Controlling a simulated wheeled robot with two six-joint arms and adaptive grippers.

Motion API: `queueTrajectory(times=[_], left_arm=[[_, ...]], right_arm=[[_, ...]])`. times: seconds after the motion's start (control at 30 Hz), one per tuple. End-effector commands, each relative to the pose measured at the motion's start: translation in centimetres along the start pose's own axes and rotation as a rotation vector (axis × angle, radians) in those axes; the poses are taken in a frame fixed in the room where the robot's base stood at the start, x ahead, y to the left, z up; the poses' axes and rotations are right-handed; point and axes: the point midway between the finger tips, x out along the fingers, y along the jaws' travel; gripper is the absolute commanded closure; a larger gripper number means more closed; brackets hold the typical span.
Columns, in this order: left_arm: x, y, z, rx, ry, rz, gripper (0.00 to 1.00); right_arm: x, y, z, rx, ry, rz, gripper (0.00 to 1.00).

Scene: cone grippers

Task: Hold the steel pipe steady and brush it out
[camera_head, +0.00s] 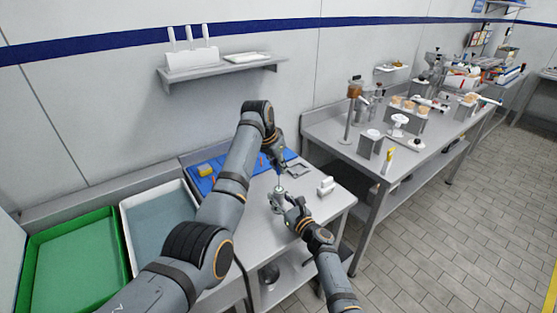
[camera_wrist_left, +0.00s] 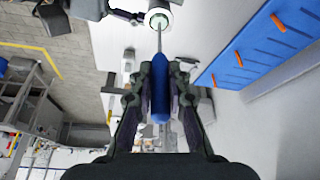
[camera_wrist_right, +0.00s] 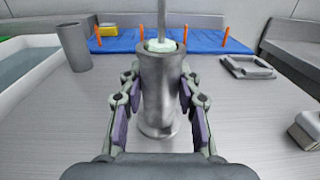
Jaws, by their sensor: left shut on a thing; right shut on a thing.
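The steel pipe (camera_wrist_right: 158,95) stands upright on the metal table, and my right gripper (camera_wrist_right: 158,100) is shut around its sides. In the head view the pipe (camera_head: 277,200) is small, beside my right gripper (camera_head: 290,208). My left gripper (camera_wrist_left: 160,95) is shut on the blue handle of the brush (camera_wrist_left: 160,78), above the pipe. The brush's thin rod runs down to the pipe's mouth. In the right wrist view the pale green brush head (camera_wrist_right: 160,45) sits at the mouth; its lower part is hidden inside. In the head view my left gripper (camera_head: 278,165) is over the pipe.
A second steel cylinder (camera_wrist_right: 73,47) stands at the left. Behind is a blue mat (camera_wrist_right: 205,43) with orange pegs and a yellow sponge (camera_wrist_right: 112,31). White-walled (camera_head: 127,225) and green (camera_head: 36,258) trays stand at left.

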Motion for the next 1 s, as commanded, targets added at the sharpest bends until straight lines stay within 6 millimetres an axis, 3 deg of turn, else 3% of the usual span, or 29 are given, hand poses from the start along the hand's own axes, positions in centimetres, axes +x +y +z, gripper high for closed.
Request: queueTrajectory(times=[0.2, 0.37, 1.0], left_arm=[[2.0, 0.0, 0.8, 0.0, -0.001, 0.0, 1.0], [2.1, 0.0, 0.8, 0.001, 0.001, -0.001, 1.0], [-2.5, 0.0, -1.1, 0.001, 0.001, 0.0, 1.0]], right_arm=[[0.0, 0.0, 0.0, 0.0, 0.0, 0.0, 1.0], [0.0, 0.0, 0.0, 0.0, 0.001, 0.0, 1.0], [0.0, 0.0, 0.0, 0.0, 0.0, 0.0, 1.0]])
